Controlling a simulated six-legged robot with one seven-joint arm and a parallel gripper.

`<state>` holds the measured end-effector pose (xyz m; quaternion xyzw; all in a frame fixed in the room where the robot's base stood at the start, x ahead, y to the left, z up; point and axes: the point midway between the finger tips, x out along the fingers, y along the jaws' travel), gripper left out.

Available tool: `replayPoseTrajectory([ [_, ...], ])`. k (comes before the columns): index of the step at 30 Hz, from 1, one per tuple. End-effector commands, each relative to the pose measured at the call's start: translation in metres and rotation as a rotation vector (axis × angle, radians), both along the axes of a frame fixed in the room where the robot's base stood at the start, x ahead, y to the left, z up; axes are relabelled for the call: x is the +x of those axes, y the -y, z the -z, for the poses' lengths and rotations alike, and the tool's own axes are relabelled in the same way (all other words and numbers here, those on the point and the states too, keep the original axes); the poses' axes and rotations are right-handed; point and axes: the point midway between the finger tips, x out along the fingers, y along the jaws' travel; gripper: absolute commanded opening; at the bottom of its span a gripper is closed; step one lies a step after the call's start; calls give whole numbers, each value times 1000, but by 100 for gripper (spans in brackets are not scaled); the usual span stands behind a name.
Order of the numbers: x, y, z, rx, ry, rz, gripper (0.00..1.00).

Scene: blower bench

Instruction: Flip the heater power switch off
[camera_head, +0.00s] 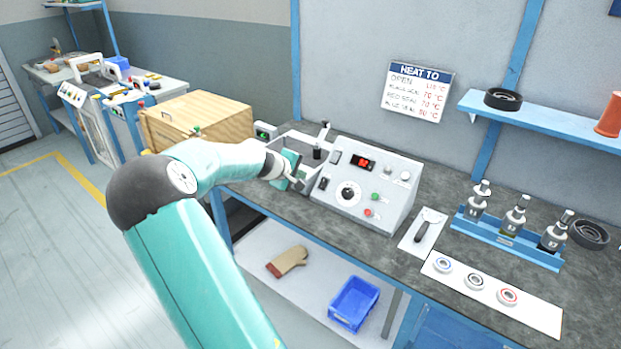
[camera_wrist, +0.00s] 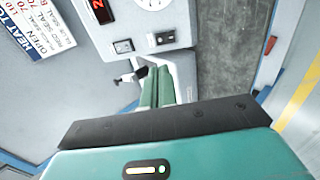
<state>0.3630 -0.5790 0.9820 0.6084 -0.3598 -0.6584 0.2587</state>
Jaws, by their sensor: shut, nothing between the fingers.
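The white heater control box (camera_head: 385,210) stands on the bench with a red display, a dial and coloured buttons. Two dark rocker switches sit at its left side: an upper switch (camera_head: 335,157) by the display and a lower switch (camera_head: 323,183) by the dial. The wrist view shows the upper switch (camera_wrist: 122,46) and lower switch (camera_wrist: 165,38) too. I cannot read which is heater power, nor its position. My gripper (camera_head: 299,184) is shut and empty just left of the box. Its teal fingers (camera_wrist: 157,72) point toward the panel, apart from both switches.
A grey tray-like unit with a black-knobbed lever (camera_head: 317,152) stands behind my gripper. A wooden box (camera_head: 205,118) is to the left. A scraper (camera_head: 424,230), a ring mat (camera_head: 535,315) and a blue bottle rack (camera_head: 505,240) lie right of the control box.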

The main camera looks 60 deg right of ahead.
Motion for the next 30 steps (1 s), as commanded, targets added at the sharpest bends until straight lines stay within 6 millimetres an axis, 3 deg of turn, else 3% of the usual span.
replayPoseTrajectory([
  [18,-11,84,68,0,-2,-1,0],
  [24,-13,101,81,1,0,-1,0],
  [30,-13,103,83,1,1,-2,0],
])
